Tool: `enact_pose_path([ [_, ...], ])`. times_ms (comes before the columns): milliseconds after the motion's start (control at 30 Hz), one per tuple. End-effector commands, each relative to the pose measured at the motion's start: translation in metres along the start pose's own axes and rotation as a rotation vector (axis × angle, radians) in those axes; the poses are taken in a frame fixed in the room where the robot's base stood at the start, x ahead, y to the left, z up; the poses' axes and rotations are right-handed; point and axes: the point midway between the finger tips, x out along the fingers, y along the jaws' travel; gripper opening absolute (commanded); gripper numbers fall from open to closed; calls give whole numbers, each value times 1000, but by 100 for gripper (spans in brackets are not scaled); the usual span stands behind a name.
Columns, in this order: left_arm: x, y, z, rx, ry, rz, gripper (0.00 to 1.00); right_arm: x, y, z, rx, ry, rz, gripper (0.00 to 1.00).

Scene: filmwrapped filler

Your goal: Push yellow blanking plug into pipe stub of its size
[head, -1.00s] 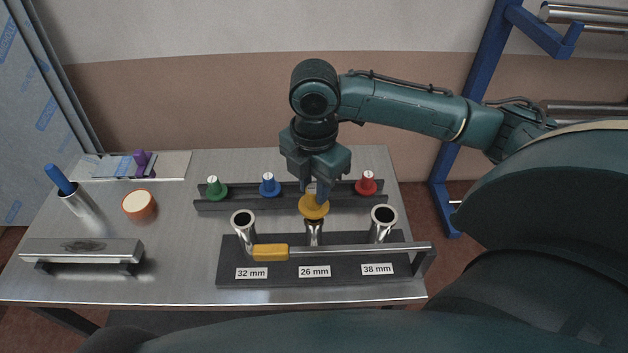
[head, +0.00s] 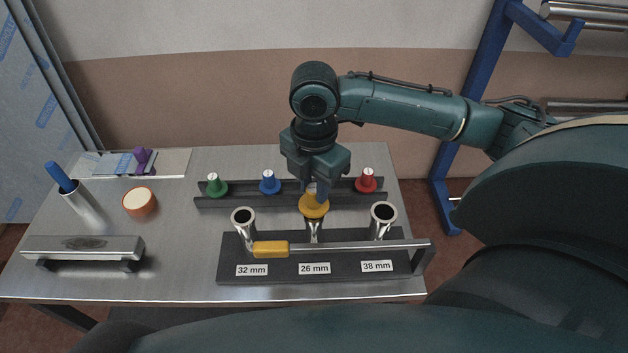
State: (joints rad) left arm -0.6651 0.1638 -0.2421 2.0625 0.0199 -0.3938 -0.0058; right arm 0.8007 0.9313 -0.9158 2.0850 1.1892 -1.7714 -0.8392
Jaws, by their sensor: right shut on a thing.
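The yellow blanking plug (head: 314,207) is in the grip of my right gripper (head: 317,190). It sits right at the top of the middle pipe stub (head: 315,231), above the 26 mm label (head: 314,268). The plug hides the stub's mouth, so I cannot tell how deep it is. The 32 mm stub (head: 243,221) on the left and the 38 mm stub (head: 382,218) on the right stand open and empty. My left gripper is not in view.
Green (head: 216,186), blue (head: 270,184) and red (head: 366,182) plugs stand in the rack (head: 227,202) behind. A bar with a yellow sleeve (head: 270,249) crosses before the stubs. An orange-rimmed round pot (head: 139,202) and a cup with a blue-handled tool (head: 83,203) stand left.

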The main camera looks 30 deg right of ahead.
Motion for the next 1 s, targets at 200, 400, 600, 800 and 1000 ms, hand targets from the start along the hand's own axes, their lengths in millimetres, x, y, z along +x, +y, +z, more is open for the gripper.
enact_pose_path([
  [200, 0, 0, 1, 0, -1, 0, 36, 6, 0, 0, 0, 1, -1, 3],
  [400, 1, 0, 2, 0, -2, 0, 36, 11, 0, 0, -1, 1, 0, 3],
  [600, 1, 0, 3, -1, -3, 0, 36, 16, 0, 0, -1, 0, -1, 3],
  [800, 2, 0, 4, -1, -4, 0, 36, 21, 0, 0, -1, 1, -1, 3],
  [1000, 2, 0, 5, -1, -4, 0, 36, 26, 0, 0, -1, 1, 0, 3],
])
